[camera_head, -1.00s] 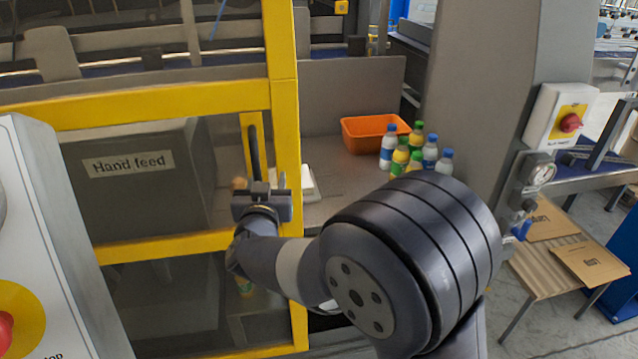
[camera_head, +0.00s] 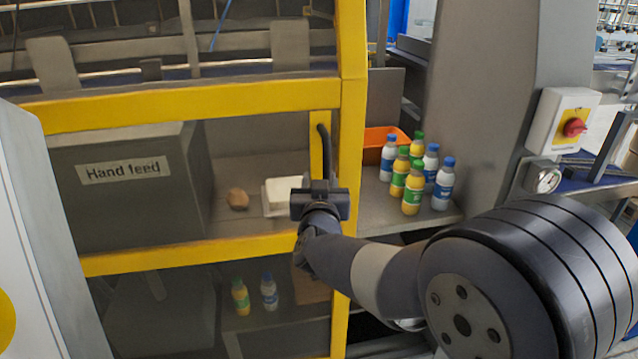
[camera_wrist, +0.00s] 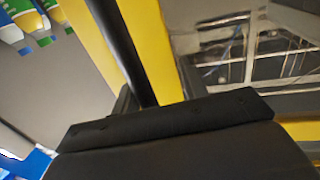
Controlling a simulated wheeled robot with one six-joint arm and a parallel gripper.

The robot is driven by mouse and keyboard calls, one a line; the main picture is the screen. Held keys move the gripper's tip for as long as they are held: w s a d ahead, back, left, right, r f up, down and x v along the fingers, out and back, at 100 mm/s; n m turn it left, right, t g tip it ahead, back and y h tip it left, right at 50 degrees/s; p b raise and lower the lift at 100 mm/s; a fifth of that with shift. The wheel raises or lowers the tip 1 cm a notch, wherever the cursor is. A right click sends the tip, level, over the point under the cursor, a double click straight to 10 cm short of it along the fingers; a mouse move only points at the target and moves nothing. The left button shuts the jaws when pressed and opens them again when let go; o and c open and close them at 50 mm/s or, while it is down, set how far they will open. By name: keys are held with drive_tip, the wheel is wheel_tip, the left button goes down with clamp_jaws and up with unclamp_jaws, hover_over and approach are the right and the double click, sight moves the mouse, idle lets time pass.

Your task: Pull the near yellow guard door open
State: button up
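The yellow-framed guard door (camera_head: 354,110) stands at the left and centre, its right edge swung out toward me. Its black bar handle (camera_head: 325,150) is mounted on a yellow upright. My gripper (camera_head: 320,188) is at the handle's lower part. In the wrist view the handle (camera_wrist: 122,45) runs between the two dark fingers (camera_wrist: 157,85), close to the left one. My gripper moves together with the door, so it is shut on the handle; the contact itself is hidden behind the gripper body.
Several bottles (camera_head: 413,187) and an orange bin (camera_head: 380,143) stand on the bench right of the door. A grey "Hand feed" box (camera_head: 125,205) is behind the door frame. A white control panel (camera_head: 35,215) stands close at the left. A grey column (camera_head: 490,90) rises at the right.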

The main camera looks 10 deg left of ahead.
drive_tip(key=s+d+p, duration=0.1)
drive_tip(key=s, duration=1.1)
drive_tip(key=shift+s+d, duration=0.2)
idle(0.7)
drive_tip(key=shift+c, duration=0.5)
